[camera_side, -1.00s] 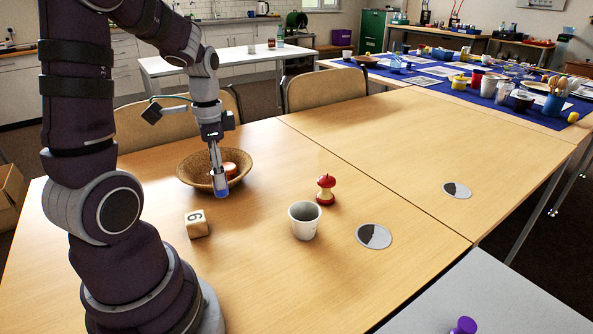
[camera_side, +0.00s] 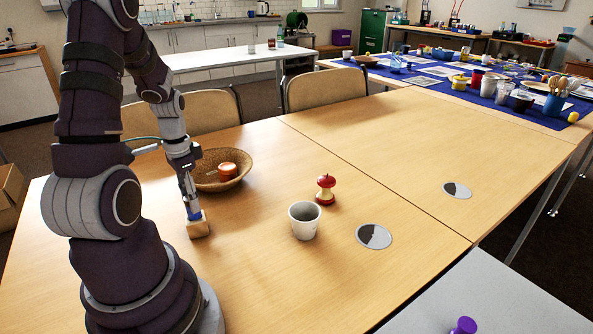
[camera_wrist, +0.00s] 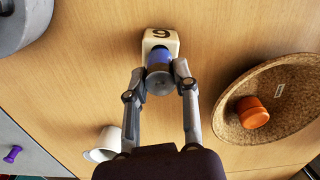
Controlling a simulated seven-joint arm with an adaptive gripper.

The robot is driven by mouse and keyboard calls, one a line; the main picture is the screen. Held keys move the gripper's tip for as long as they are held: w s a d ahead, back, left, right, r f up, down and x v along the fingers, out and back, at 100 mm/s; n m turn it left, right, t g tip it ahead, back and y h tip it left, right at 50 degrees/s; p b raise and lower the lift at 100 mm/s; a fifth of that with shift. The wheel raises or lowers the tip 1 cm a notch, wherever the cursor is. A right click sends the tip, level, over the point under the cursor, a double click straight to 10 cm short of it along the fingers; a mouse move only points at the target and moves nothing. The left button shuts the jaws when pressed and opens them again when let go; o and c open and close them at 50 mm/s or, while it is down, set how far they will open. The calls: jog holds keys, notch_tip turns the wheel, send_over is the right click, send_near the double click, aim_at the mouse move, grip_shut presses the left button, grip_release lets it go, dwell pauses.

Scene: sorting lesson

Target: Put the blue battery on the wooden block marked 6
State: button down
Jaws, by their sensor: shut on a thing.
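The blue battery (camera_side: 194,214) is between the fingertips of my gripper (camera_side: 192,208), which is shut on it. It stands roughly upright at the top of the wooden block (camera_side: 199,230) on the table. In the wrist view the battery (camera_wrist: 159,57) overlaps the near part of the block (camera_wrist: 160,36), whose 6 faces up at the far edge. My gripper (camera_wrist: 160,72) holds the battery from both sides there. I cannot tell whether the battery's lower end touches the block. In the side view the fingers and battery hide part of the block.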

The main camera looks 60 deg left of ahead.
jog(key=c, duration=0.9)
grip_release()
jog(key=shift+f, duration=0.1)
jog(key=shift+o, duration=0.2)
notch_tip(320, 180, up, 12)
jog(key=w+d+r+m+t, duration=0.1)
jog(key=w+d+t, duration=0.1)
jog(key=d, duration=0.7)
jog(key=w+d+r+t, duration=0.1)
jog(key=w+d+t, duration=0.2)
jog(key=d, duration=0.7)
jog(key=shift+w+r+m+t, duration=0.25)
jog(key=shift+r+m+t, duration=0.05)
jog(key=shift+r+m, duration=0.1)
